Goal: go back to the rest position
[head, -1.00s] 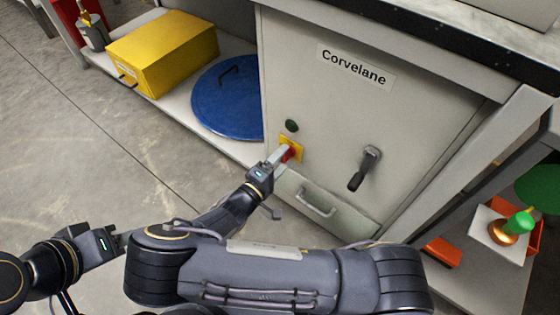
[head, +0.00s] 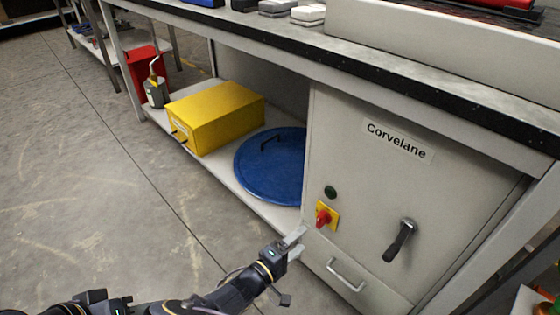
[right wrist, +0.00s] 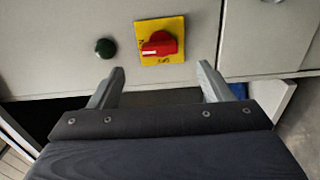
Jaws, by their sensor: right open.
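My right gripper (head: 296,244) is open and empty in front of the grey Corvelane cabinet (head: 345,150). Its two fingers also show apart in the right wrist view (right wrist: 160,88). The red rotary switch (head: 323,217) on its yellow plate is just beyond the fingertips, apart from them. In the right wrist view the red knob (right wrist: 160,44) lies roughly sideways on the plate, above the gap between the fingers.
A dark green button (head: 330,191) is beside the switch. A black lever handle (head: 400,240) and a drawer handle (head: 346,275) stick out of the cabinet front. A blue round lid (head: 262,180) and a yellow box (head: 215,117) lie on the low shelf. The floor at left is clear.

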